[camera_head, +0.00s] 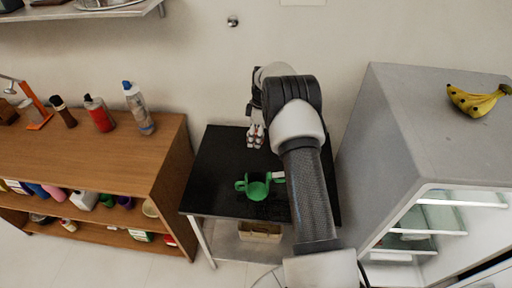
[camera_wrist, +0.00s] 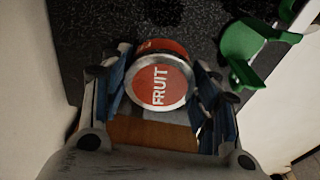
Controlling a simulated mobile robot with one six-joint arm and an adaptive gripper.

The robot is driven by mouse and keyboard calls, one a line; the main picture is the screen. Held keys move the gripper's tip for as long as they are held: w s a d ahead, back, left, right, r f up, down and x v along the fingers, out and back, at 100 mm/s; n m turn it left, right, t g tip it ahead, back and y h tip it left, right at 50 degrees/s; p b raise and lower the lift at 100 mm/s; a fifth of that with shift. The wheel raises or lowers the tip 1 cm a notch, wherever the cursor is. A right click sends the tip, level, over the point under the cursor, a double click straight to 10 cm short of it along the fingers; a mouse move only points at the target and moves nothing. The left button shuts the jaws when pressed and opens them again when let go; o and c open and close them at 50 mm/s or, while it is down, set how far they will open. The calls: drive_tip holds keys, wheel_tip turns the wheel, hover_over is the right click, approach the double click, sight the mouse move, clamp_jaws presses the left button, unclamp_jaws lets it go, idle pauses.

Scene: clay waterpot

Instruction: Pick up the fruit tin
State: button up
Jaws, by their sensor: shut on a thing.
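The fruit tin (camera_wrist: 162,84) is a short round can with a silver rim and a red lid lettered FRUIT. In the wrist view it sits between the fingers of my gripper (camera_wrist: 163,72), which is shut on it, one finger on each side. In the head view my gripper (camera_head: 256,138) is over the back part of the black table (camera_head: 220,160). I cannot make out the tin there. Whether the tin touches the tabletop is not clear.
A green clay waterpot (camera_head: 258,188) stands near the table's front; part of it shows in the wrist view (camera_wrist: 248,42). A wooden shelf (camera_head: 150,150) with bottles is at left. A grey cabinet (camera_head: 400,110) with bananas (camera_head: 478,100) on top is at right.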

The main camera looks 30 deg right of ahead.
drive_tip(key=shift+w+d, duration=0.35)
drive_tip(key=shift+w, duration=0.35)
drive_tip(key=shift+w+d, duration=0.35)
drive_tip(key=shift+w, duration=0.4)
drive_tip(key=shift+w+d, duration=0.35)
drive_tip(key=shift+w, duration=0.35)
